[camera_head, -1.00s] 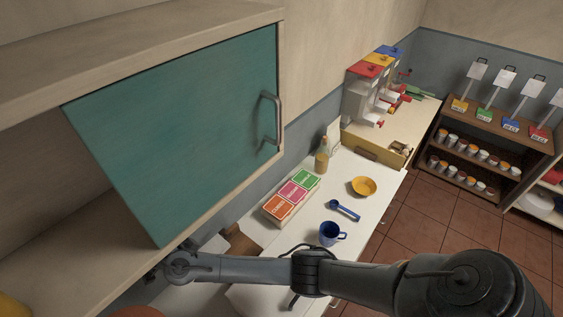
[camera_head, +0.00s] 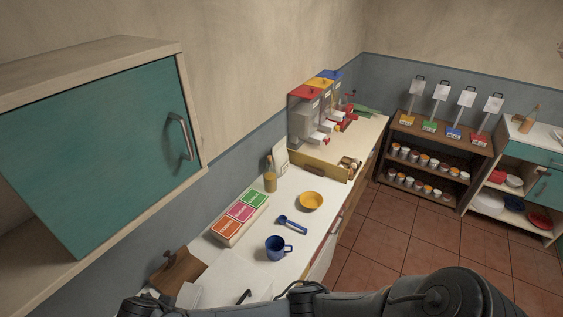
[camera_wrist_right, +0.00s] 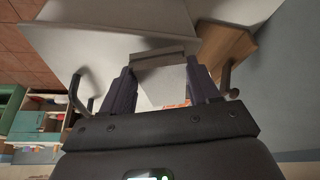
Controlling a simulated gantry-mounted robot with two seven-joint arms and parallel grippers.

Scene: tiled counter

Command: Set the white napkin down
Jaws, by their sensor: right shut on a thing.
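In the right wrist view my right gripper (camera_wrist_right: 162,85) is shut on a white piece, which I take to be the white napkin (camera_wrist_right: 160,72). The napkin sits between the two dark fingers, close to a large pale surface. In the head view my right arm crosses the bottom edge, its wrist end at the lower left; the fingers and the held napkin cannot be made out there. My left gripper is not in view.
A wooden block with a dark knob (camera_head: 178,270) stands on the white counter (camera_head: 240,260). Beyond are a blue mug (camera_head: 276,248), blue scoop (camera_head: 292,225), yellow bowl (camera_head: 311,201) and labelled boxes (camera_head: 240,217). A teal cabinet door (camera_head: 105,155) is above left.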

